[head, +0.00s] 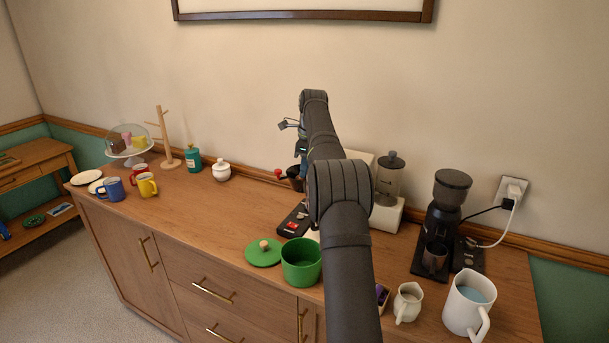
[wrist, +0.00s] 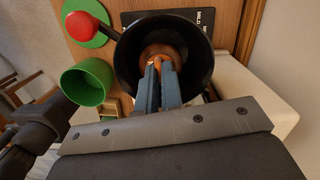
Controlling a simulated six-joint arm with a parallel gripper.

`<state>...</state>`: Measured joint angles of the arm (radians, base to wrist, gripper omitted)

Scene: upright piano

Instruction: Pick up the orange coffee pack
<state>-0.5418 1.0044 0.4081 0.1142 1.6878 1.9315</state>
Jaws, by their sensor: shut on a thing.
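My gripper (wrist: 158,64) reaches down into a round black bowl-like vessel (wrist: 205,55) in the wrist view. Its blue-grey fingers are close together on a small orange thing (wrist: 157,62), of which little shows. Orange-brown surface shows around the fingertips inside the vessel. I cannot tell whether this is the coffee pack, as no printing or full outline shows. In the head view the black vessel (head: 295,173) stands behind my arm, and the fingers are mostly hidden.
A red knob (wrist: 82,25) ends the vessel's handle. A green pot (head: 301,263) and green lid (head: 263,252) stand in front. A black tray (head: 291,222) lies nearby. A glass press (head: 391,178), grinder (head: 442,205) and white jug (head: 466,304) stand right. The cabinet's middle left is clear.

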